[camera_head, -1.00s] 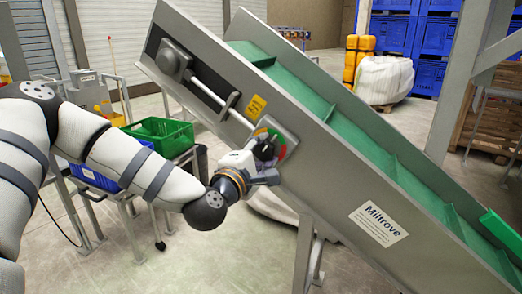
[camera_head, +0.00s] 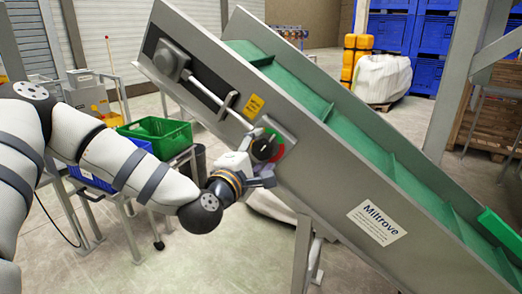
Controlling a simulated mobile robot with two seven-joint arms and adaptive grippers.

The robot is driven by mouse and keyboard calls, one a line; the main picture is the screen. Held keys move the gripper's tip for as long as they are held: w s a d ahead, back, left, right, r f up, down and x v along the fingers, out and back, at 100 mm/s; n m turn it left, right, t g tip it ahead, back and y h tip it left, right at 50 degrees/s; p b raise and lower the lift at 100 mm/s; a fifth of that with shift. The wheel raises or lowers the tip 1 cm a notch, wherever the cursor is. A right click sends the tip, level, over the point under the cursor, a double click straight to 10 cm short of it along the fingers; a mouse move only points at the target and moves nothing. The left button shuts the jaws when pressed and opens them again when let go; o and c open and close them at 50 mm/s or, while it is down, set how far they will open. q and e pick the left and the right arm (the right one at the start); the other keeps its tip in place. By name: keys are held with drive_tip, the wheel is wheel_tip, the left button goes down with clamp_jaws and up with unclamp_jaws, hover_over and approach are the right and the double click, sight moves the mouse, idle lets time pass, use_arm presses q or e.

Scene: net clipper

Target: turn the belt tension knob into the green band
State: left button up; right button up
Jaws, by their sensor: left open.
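The belt tension knob (camera_head: 263,148) is a dark round knob on the side of the sloping conveyor (camera_head: 330,180). A coloured dial (camera_head: 278,150) lies behind it, with red showing at its lower right and a little green at its upper edge. A light mark shows on the knob's face; I cannot tell exactly where it points. My left gripper (camera_head: 262,172) is open, just below and left of the knob, and appears apart from it. The arm and wrist come in from the left. My right gripper is not in view.
A tensioner rod (camera_head: 207,92) runs down the conveyor's side above the knob. A green crate (camera_head: 160,135) and a blue crate (camera_head: 92,177) stand on a rack behind my arm. A conveyor leg (camera_head: 302,255) stands below.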

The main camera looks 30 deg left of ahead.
use_arm(q)
drive_tip(key=s, duration=0.6)
drive_tip(key=shift+s+d, duration=0.25)
drive_tip(key=shift+d, duration=0.2)
